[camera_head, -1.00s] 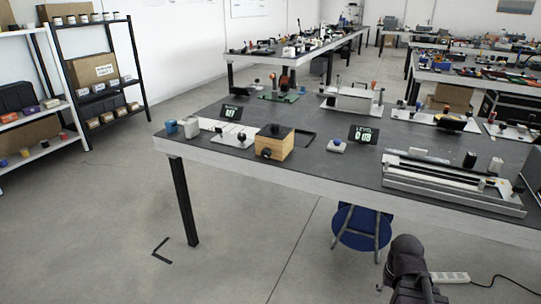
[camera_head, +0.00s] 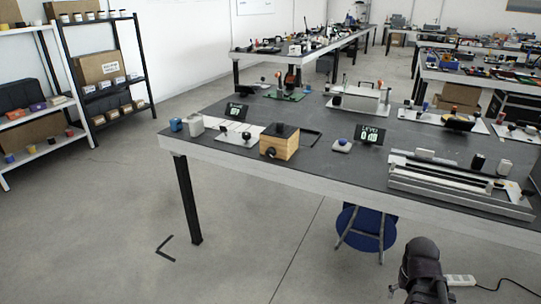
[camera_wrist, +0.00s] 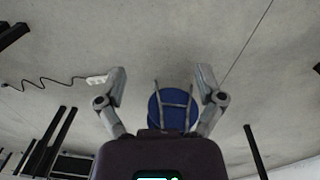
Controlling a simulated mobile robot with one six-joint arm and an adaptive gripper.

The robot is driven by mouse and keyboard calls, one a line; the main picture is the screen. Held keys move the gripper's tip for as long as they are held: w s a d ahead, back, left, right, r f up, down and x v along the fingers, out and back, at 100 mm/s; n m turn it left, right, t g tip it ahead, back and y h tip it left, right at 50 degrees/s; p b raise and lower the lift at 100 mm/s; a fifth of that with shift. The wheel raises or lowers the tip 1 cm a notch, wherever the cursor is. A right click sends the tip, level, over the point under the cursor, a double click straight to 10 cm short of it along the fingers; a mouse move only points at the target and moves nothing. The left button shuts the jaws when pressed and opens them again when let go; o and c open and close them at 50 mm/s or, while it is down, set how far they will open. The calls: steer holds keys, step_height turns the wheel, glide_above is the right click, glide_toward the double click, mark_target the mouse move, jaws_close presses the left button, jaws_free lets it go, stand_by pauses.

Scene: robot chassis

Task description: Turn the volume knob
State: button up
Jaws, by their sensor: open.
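A wooden box (camera_head: 280,144) stands near the front edge of the dark workbench, with a dark round knob (camera_head: 269,153) on its front face. To its right are a small white base with a blue cap (camera_head: 342,144) and a black display (camera_head: 370,135) reading "LEVEL" above digits too small to read surely. No label marks which control is the volume knob. My arm shows at the lower right of the head view, below and away from the bench. In the wrist view my gripper (camera_wrist: 161,74) is open and empty, its fingers wide apart above the floor.
A blue stool (camera_head: 364,229) stands under the bench front (camera_head: 300,178), close to my arm. A long metal rail fixture (camera_head: 460,185) lies on the bench's right. A power strip (camera_head: 461,281) lies on the floor. Floor at left is clear, before shelves (camera_head: 105,70).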

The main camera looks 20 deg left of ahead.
steer(key=w+a+r+n+t+h, duration=0.2)
steer(key=w+a+n+t+h, duration=0.15)
steer(key=w+a+n, duration=0.55)
steer(key=n+t+y, duration=0.3)
steer(key=n+t, duration=1.1)
steer(key=n, duration=1.2)
glide_toward(269, 154)
steer(key=s, duration=0.3)
steer(key=shift+s+a+f+h, duration=0.15)
steer(key=shift+s+a+h, duration=0.05)
steer(key=shift+a+h, duration=0.05)
steer(key=shift+w, duration=0.15)
steer(key=w, duration=0.9)
steer(key=w+d, duration=0.1)
steer(key=w, duration=0.3)
steer(key=shift+w+d, duration=0.1)
steer(key=shift+w, duration=0.15)
steer(key=shift+c, duration=0.2)
